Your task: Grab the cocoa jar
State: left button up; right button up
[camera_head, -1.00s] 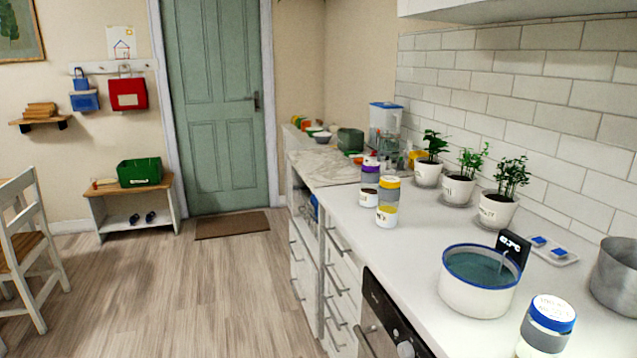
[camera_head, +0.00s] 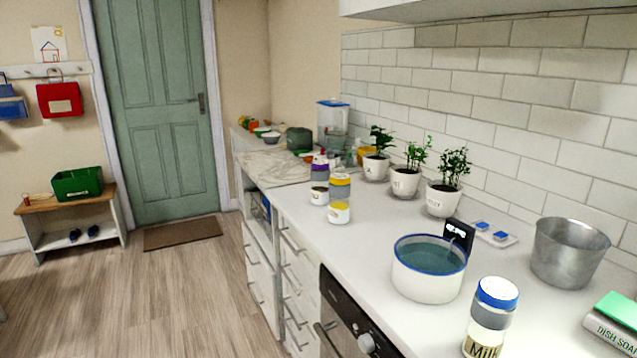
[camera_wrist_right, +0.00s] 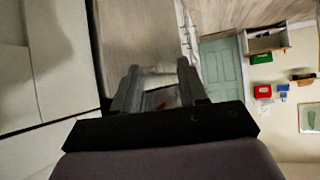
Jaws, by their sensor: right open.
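No label reading cocoa can be made out. A jar with a purple lid and dark contents (camera_head: 320,184) stands upright on the white counter. It is partly behind a jar with a yellow lid (camera_head: 340,199). A blue-lidded jar marked Milk (camera_head: 491,320) stands nearer, at the bottom of the head view. My right gripper (camera_wrist_right: 160,74) shows only in the right wrist view, with its two fingers apart and no jar between them. Neither gripper shows in the head view, and my left gripper is not seen.
A round water bowl (camera_head: 429,281) stands on the counter (camera_head: 340,270) between the jars. Potted plants (camera_head: 405,183) line the wall. A metal pot (camera_head: 567,252) and a dish soap box (camera_head: 613,322) are at right.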

aim_at(320, 169)
jog(key=z, duration=0.8)
jog(key=i+j+z, duration=0.1)
jog(key=j+z, duration=0.5)
jog(key=i+j+z, duration=0.1)
jog(key=j+z, duration=0.25)
jog(key=j, duration=0.4)
jog(key=j+z, duration=0.15)
jog(key=j, duration=0.6)
jog(key=k+j+z, duration=0.15)
jog(key=j, duration=0.6)
jog(key=i, duration=0.05)
